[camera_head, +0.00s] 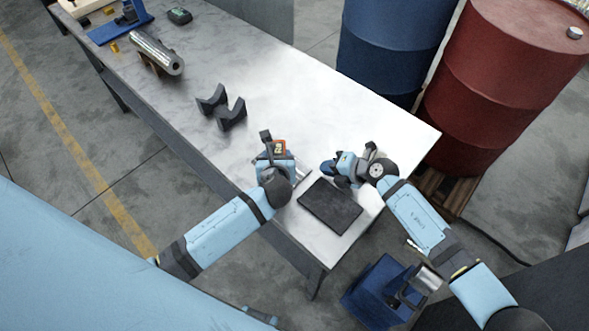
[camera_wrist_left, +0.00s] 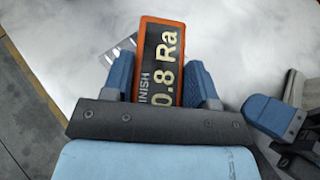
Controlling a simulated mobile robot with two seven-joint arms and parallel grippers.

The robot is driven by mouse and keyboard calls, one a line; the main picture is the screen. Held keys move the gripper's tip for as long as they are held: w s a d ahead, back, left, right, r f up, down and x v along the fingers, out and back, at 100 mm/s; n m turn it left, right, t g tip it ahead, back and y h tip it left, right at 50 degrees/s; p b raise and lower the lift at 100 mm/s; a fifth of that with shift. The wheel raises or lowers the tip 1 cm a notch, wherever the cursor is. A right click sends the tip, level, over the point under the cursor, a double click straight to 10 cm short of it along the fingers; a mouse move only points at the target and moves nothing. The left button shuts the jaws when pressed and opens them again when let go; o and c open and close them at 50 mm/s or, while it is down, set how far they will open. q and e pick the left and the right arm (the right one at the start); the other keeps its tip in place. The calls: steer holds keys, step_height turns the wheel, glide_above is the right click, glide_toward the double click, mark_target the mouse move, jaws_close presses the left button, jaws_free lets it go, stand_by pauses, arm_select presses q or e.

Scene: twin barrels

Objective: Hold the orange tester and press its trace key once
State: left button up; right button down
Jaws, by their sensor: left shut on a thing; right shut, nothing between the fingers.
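The orange tester (camera_head: 280,146) is in my left gripper (camera_head: 275,155) above the near part of the table. I cannot make out the trace key. My right gripper (camera_head: 329,169) is shut and empty, to the right of the tester and apart from it. Part of my right gripper (camera_wrist_left: 275,117) shows at the right of the left wrist view.
A dark flat pad (camera_head: 330,206) lies on the table (camera_head: 290,85) near its front end. Two dark V-blocks (camera_head: 231,115), a metal cylinder (camera_head: 157,54) and a green-black device (camera_head: 179,16) are farther back. Blue (camera_head: 385,45) and red (camera_head: 500,80) barrels stand beyond the right edge.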

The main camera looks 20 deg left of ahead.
arm_select(q)
steer(key=o, duration=1.1)
